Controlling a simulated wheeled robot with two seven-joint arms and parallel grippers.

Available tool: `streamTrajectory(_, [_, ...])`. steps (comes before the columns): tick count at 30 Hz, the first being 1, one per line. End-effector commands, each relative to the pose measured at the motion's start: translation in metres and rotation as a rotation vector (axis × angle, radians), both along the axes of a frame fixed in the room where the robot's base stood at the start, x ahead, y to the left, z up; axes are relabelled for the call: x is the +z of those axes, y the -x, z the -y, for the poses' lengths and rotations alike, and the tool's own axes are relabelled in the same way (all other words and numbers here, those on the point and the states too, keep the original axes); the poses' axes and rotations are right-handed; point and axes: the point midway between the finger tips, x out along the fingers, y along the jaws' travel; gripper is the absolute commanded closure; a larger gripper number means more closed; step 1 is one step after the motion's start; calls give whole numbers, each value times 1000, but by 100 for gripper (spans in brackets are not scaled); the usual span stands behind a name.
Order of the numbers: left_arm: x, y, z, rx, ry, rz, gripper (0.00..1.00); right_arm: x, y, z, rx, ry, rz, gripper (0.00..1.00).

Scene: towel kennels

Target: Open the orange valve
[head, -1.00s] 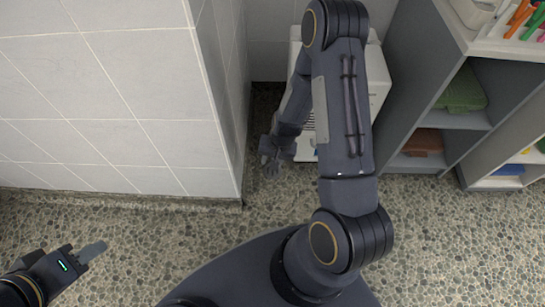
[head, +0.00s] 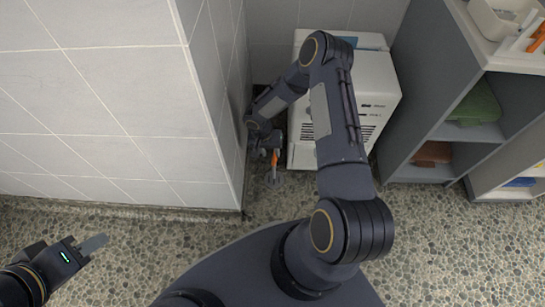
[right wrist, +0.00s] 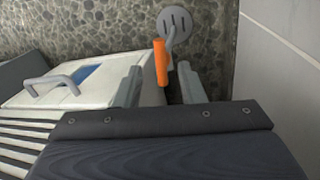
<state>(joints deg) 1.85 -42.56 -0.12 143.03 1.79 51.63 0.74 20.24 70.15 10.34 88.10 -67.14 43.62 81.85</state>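The orange valve (head: 275,161) is a bar-shaped handle low in the gap between the tiled wall and a white machine. In the right wrist view the orange handle (right wrist: 160,62) joins a grey pipe above a round floor drain (right wrist: 174,22). My right gripper (right wrist: 159,72) is open, with one finger on each side of the handle's line and no clear contact. In the head view my right gripper (head: 265,152) is beside the valve, partly hidden by its wrist. My left gripper (head: 95,243) is low at the left, away from the valve; its opening is unclear.
The white machine (head: 370,85), with vents, stands close to the right of the valve. The tiled wall (head: 110,100) stands close on the left. Grey shelves (head: 430,95) with folded towels stand at the right. Pebbled floor (head: 440,240) is clear in front.

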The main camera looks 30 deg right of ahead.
Motion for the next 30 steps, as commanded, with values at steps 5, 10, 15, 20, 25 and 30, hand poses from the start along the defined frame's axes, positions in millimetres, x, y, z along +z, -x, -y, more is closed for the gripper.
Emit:
streamTrajectory(5, [-13,0,0,0,0,0,64,-32,4,4,-2,-2,-2,64])
streamTrajectory(10, [-17,0,0,0,0,0,64,-45,6,6,0,-2,-1,64])
streamTrajectory(15, [-17,0,0,0,0,0,64,-46,6,7,1,-2,0,64])
streamTrajectory(20, [-17,0,0,0,0,0,64,-46,6,7,1,-2,0,67])
streamTrajectory(25, [-17,0,0,0,0,0,64,-46,6,7,1,-2,0,89])
streamTrajectory(30, [-17,0,0,0,0,0,64,-46,6,7,2,-2,0,100])
